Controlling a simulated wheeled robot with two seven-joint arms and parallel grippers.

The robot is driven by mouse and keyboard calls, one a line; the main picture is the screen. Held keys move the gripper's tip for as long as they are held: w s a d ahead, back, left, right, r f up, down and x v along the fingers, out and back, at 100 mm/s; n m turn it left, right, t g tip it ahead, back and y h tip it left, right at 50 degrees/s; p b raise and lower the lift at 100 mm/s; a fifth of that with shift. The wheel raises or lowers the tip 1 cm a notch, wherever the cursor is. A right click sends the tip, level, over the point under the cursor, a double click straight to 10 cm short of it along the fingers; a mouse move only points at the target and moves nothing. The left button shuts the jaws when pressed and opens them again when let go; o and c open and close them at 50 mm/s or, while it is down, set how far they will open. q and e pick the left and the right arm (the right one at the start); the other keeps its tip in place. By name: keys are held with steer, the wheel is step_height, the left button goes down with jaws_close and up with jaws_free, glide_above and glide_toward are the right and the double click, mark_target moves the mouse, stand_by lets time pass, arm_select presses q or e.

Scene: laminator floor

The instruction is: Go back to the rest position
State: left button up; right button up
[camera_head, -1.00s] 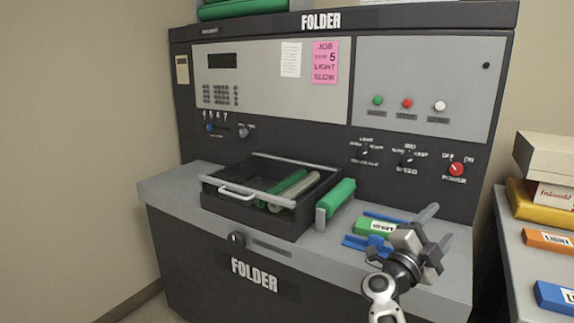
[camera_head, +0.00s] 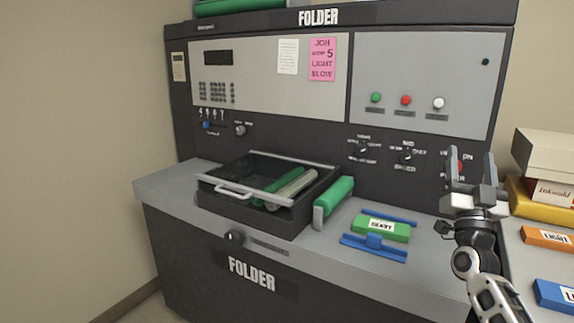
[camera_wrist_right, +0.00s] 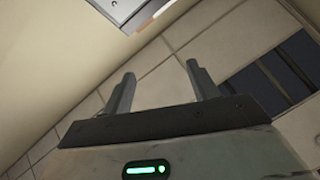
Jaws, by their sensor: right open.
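My right gripper (camera_head: 470,172) is raised at the right of the head view, in front of the right end of the folder machine (camera_head: 160,185). Its two fingers point up and stand apart with nothing between them. My left gripper is not in view.
A black tray (camera_head: 235,208) with green and pale rollers sits on the machine's ledge. A green labelled block (camera_head: 381,229) lies by blue holders (camera_head: 374,247). A side table at right bears boxes (camera_head: 548,238).

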steer(key=w+a+f+n+g+y, duration=0.1)
steer(key=w+f+n+g+y, duration=0.3)
steer(key=f, duration=0.4)
steer(key=w+f+n+g+y, duration=0.1)
steer(key=w+f+n+g, duration=0.1)
steer(key=f+n+g, duration=0.4)
steer(key=s+a+f+m+y, duration=0.1)
steer(key=s+a+f, duration=0.2)
steer(key=f, duration=0.3)
steer(key=s+a+f+y, duration=0.1)
steer(key=s+a+f, duration=0.1)
steer(key=f, duration=0.3)
steer(key=s+a+f+g+y, duration=0.1)
steer(key=s+a+f+g, duration=0.1)
steer(key=s+a+f, duration=0.4)
steer(key=s+a+f+g+y, duration=0.1)
steer(key=s+a+f, duration=0.2)
steer(key=s+f, duration=0.6)
steer(key=s+a+f+g, duration=0.1)
steer(key=s+a+f, duration=0.1)
steer(key=s, duration=0.7)
steer(key=s+a+f+g+y, duration=0.1)
steer(key=s+a+g, duration=0.1)
steer(key=s, duration=0.7)
steer(key=shift+s+a+f+m, duration=0.25)
steer(key=shift+a+f+m, duration=0.15)
steer(key=shift+a, duration=0.5)
